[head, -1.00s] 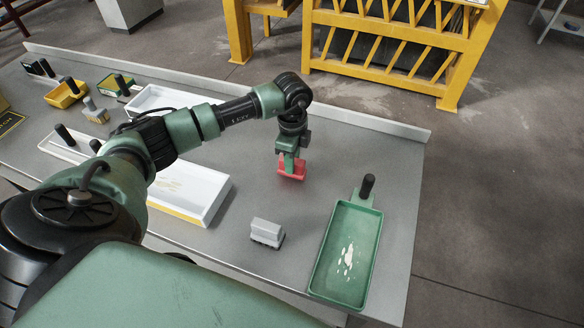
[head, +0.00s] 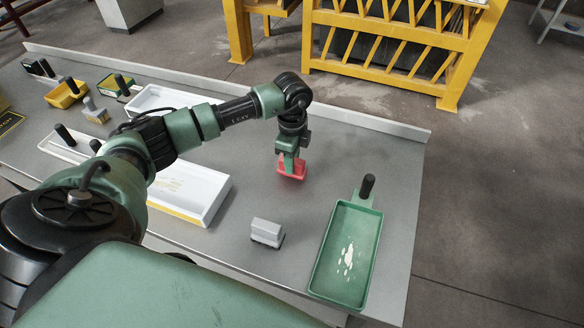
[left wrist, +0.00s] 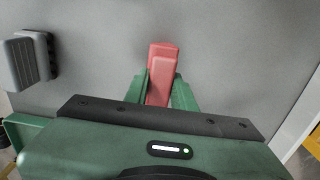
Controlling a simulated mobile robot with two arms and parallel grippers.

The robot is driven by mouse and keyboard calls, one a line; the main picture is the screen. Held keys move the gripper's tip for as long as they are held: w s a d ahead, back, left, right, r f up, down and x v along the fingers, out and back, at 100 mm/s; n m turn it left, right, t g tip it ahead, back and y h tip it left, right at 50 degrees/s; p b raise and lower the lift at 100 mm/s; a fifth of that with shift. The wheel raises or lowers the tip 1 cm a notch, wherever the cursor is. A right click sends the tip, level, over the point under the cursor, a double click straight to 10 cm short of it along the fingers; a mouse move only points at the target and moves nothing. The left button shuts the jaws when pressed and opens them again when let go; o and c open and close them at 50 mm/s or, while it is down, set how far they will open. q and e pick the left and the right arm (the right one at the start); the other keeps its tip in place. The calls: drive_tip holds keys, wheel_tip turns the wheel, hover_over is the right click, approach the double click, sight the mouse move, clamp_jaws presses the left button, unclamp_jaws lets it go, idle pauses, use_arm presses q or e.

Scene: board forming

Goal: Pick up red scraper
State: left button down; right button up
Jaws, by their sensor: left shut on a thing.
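The red scraper (head: 291,171) is at the tip of my left gripper (head: 289,163), over the grey table in the head view. In the left wrist view the red scraper (left wrist: 162,68) sits between the two green fingers of my left gripper (left wrist: 160,92), which are shut on it. Its lower edge is close to the table surface; I cannot tell whether it touches. My right gripper is not in view.
A grey block (head: 267,232) stands on the table (head: 330,150) nearer to me. A green tray with a black handle (head: 346,255) holds white residue at the right. White trays (head: 205,200) and several tools lie left. A low pale rim (head: 350,115) runs along the far edge.

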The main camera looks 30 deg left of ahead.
use_arm(q)
drive_tip(key=shift+r, duration=0.15)
idle(0.3)
wheel_tip(320, 180, up, 20)
drive_tip(key=b, duration=0.3)
